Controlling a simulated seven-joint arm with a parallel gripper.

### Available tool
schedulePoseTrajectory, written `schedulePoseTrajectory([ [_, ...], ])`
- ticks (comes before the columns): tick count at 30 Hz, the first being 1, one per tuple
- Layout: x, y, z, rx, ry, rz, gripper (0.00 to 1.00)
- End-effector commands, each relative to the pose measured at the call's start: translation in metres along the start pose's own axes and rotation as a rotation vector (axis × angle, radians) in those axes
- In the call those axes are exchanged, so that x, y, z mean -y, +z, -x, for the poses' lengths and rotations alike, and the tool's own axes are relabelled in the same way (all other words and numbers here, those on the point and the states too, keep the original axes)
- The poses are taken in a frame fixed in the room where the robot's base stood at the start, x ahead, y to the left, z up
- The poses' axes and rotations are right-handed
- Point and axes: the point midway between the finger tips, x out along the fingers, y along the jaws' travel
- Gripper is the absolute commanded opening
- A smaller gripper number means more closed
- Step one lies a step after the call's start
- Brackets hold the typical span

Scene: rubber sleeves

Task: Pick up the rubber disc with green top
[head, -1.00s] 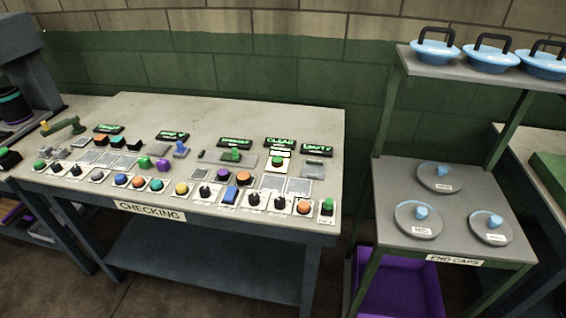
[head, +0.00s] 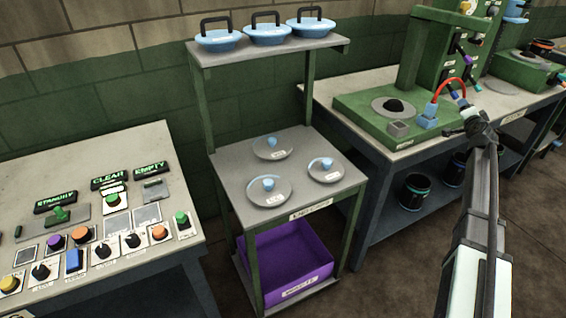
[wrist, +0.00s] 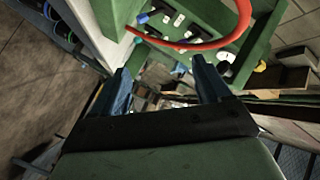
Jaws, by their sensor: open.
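I cannot make out a rubber disc with a green top for certain in either view. A dark round piece with a teal rim (head: 416,188) is on the lower shelf under the right bench, too small to identify. My gripper (head: 474,116) is raised in front of the right bench in the head view. In the wrist view my gripper (wrist: 163,88) shows two blue fingers apart with nothing held between them.
A green fixture (head: 370,105) with a red hose stands on the right bench. A rack (head: 237,182) with grey end caps and a purple bin (head: 285,262) stands in the middle. The checking bench (head: 130,150) with many buttons is at left.

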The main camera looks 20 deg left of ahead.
Motion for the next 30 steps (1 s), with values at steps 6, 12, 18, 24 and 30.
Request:
schedulePoseTrajectory([
  [6,0.095,0.024,-0.011,0.046,-0.087,0.032,0.76],
  [12,0.169,0.105,-0.009,0.183,-0.139,0.112,0.76],
  [18,0.241,0.208,0.009,0.352,-0.187,0.22,0.76],
  [24,0.306,0.308,0.044,0.513,-0.236,0.339,0.76],
  [30,0.364,0.403,0.093,0.663,-0.285,0.465,0.76],
])
